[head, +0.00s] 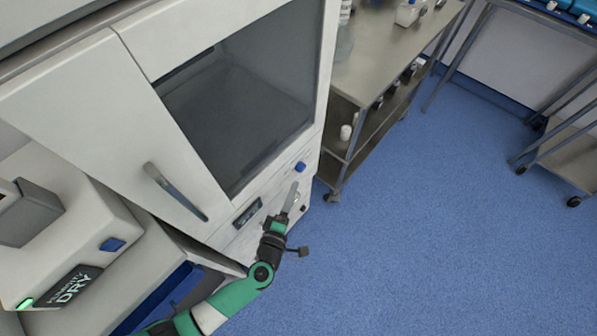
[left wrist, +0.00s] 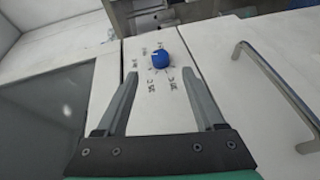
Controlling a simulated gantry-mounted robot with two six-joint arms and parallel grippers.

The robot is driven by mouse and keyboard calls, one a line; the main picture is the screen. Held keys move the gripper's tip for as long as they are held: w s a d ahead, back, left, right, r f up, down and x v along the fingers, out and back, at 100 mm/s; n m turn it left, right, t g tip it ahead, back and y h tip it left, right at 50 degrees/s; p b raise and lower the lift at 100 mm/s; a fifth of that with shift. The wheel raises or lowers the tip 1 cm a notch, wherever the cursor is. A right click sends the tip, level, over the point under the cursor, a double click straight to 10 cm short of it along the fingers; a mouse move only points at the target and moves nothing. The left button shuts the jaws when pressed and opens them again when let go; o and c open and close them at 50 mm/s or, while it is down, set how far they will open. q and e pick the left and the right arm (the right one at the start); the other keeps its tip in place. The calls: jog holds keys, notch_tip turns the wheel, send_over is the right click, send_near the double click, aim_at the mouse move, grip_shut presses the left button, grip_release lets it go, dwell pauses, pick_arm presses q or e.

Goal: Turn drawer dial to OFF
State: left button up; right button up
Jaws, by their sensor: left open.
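A round blue dial (head: 300,167) sits on the lower front panel of the white cabinet (head: 77,103). The left wrist view shows the dial (left wrist: 160,60) with small printed marks around it, too small to read. I cannot tell which mark it points to. My left gripper (head: 293,188) is close to the panel, just below the dial in the head view. In the left wrist view its open fingers (left wrist: 159,74) point toward the dial, which lies just beyond and between the tips. I see no contact. My right gripper is not in view.
A metal bar handle (left wrist: 275,84) stands out from the panel on the right in the left wrist view. A dark display (head: 247,213) is left of my gripper. A steel trolley (head: 376,62) stands right of the cabinet. The blue floor (head: 420,230) is clear.

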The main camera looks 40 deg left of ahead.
aim_at(301, 171)
pick_arm(q)
jog(key=b+x, duration=0.2)
jog(key=x, duration=0.5)
jog(key=shift+w+f+b, duration=0.2)
jog(key=shift+b, duration=0.2)
jog(key=shift+w+a, duration=0.2)
jog(key=shift+w, duration=0.4)
jog(key=shift+r, duration=0.1)
jog(key=shift+c, duration=0.2)
grip_shut()
